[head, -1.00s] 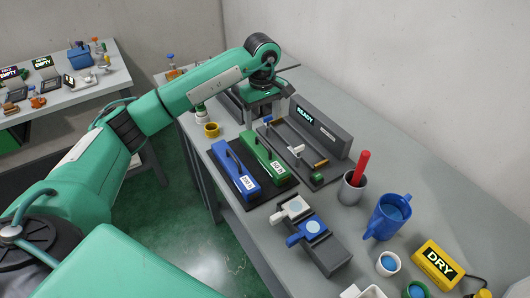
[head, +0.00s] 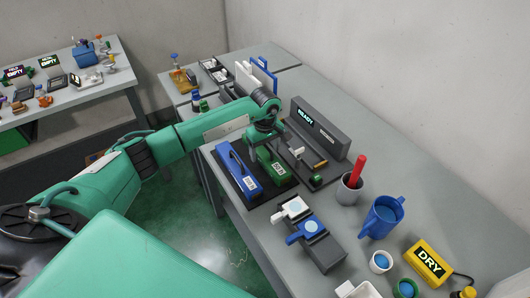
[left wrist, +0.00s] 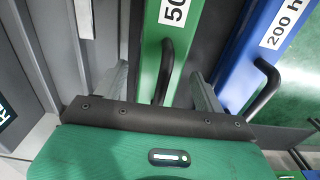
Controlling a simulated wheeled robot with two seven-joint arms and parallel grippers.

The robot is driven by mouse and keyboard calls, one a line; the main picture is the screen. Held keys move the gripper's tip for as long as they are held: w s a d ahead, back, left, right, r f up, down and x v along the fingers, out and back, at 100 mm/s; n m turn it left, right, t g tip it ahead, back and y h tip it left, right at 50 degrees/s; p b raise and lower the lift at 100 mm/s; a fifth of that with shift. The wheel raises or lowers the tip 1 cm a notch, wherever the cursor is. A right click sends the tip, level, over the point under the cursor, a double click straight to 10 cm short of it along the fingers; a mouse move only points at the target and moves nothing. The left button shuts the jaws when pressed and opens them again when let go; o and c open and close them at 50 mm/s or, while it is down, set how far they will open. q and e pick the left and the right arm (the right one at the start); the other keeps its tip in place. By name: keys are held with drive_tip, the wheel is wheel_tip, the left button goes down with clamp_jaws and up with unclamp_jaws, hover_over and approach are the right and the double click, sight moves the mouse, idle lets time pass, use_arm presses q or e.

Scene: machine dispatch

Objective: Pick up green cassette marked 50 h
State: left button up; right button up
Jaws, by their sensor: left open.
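The green cassette (head: 276,173) lies on a dark base plate (head: 256,201), to the right of the blue cassette (head: 237,168). In the left wrist view the green cassette (left wrist: 150,50) carries a white label reading "50", partly cut off, and a black handle. The blue cassette (left wrist: 262,45) there reads "200 h". My left gripper (head: 264,149) is over the far part of the green cassette and hides some of it. In the wrist view its open fingers (left wrist: 160,82) stand either side of the green cassette's handle, with nothing gripped. My right gripper is not in view.
A grey machine reading "READY" (head: 318,126) stands close on the right of the cassettes. A cup with a red stick (head: 350,187), a blue mug (head: 382,216) and a yellow "DRY" box (head: 430,262) stand nearer right. A grey block with white and blue pieces (head: 322,248) is in front.

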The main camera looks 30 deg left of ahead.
use_arm(q)
drive_tip(key=shift+f, duration=0.15)
drive_tip(key=c, duration=1.3)
drive_tip(key=shift+c, duration=0.2)
